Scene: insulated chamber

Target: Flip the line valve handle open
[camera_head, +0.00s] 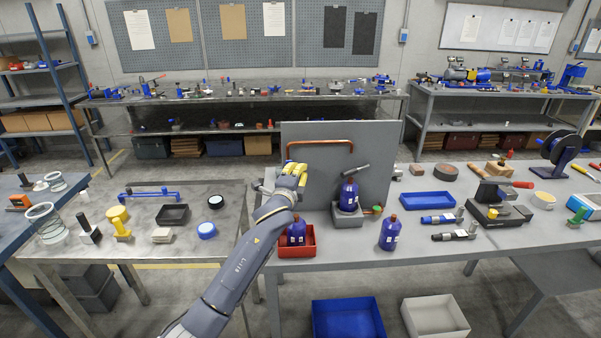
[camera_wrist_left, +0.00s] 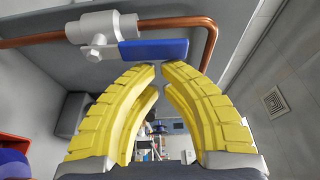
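The line valve (camera_wrist_left: 98,28) is a pale grey body on a copper pipe (camera_wrist_left: 190,22), seen at the top of the left wrist view. Its blue handle (camera_wrist_left: 153,50) runs right from the pivot nut, roughly along the pipe. In the head view the copper pipe (camera_head: 320,142) is mounted on a grey upright panel (camera_head: 372,138); my gripper hides the valve there. My left gripper (camera_head: 297,172) has yellow fingers whose tips nearly meet, with nothing between them. In the left wrist view the fingertips (camera_wrist_left: 160,68) are just below the handle; contact cannot be told. My right gripper is not in view.
Near the panel stand a blue bottle in a red tray (camera_head: 310,245), a blue bottle in a grey holder (camera_head: 347,216) and a loose blue bottle (camera_head: 389,233). A blue tray (camera_head: 430,201) lies to the right. Small parts cover the left table (camera_head: 185,248).

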